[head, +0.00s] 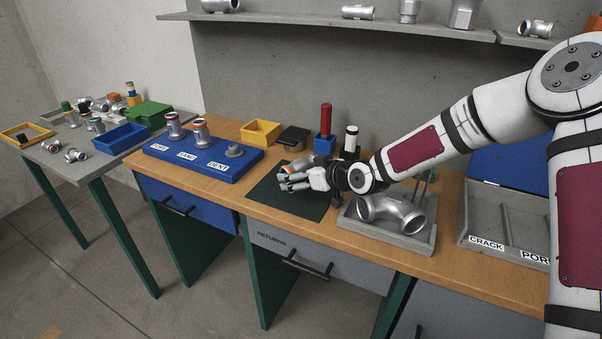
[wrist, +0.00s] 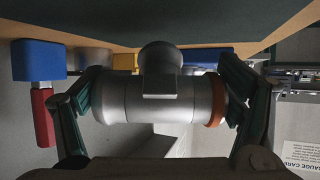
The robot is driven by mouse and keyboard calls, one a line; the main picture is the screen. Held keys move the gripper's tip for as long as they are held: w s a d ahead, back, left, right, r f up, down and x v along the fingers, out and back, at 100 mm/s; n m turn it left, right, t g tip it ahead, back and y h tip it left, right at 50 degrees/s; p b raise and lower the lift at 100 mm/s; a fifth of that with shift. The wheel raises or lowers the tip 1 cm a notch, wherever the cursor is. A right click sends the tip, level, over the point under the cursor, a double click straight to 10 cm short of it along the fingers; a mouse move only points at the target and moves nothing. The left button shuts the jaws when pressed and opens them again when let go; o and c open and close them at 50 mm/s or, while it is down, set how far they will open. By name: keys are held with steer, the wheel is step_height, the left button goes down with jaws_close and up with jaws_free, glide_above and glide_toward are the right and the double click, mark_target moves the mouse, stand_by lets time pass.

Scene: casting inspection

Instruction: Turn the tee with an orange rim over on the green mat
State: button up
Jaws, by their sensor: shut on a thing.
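The tee with an orange rim (wrist: 150,98) is a grey metal pipe piece lying across my gripper (wrist: 160,100) in the wrist view. Its orange rim (wrist: 217,100) is at the right end, and its short branch points up in that picture, toward the green mat (wrist: 170,20). My gripper's two fingers close on the tee's two ends. In the head view my gripper (head: 305,178) is low over the green mat (head: 270,196), and the tee is mostly hidden by the fingers. I cannot tell whether the branch touches the mat.
A blue rack (head: 215,163) with castings is to the left.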

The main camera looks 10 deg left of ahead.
stand_by(0.4)
steer(key=o, duration=1.8)
steer(key=shift+c, duration=0.2)
steer(key=shift+f, duration=0.1)
steer(key=v, duration=1.2)
